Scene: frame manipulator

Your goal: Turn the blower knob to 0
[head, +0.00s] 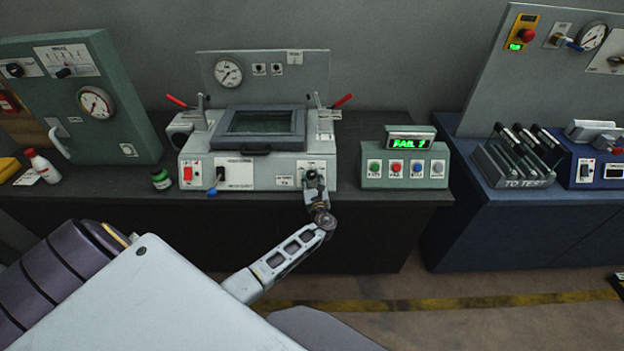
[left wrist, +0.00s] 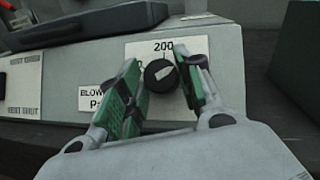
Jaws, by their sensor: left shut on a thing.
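The blower knob (left wrist: 161,76) is a round black knob with a white mark, on a pale plate on the front of the grey machine (head: 262,166). In the left wrist view, "200" is printed above it and a partly hidden digit shows to its left. A "BLOWER" label (left wrist: 94,97) sits left of it, partly covered by a finger. My left gripper (head: 315,184) is at the machine's lower right front. Its green-padded fingers (left wrist: 160,88) are shut on the knob, one on each side. The white mark seems to slant to the upper right; its exact setting is unclear.
A green-grey box (head: 371,180) with several buttons and a "FAIL" display stands right of the machine. A small green-capped jar (head: 160,179) and a white bottle (head: 43,167) stand left. A blue bench (head: 520,222) with a "TO TEST" rack (head: 515,168) is at right.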

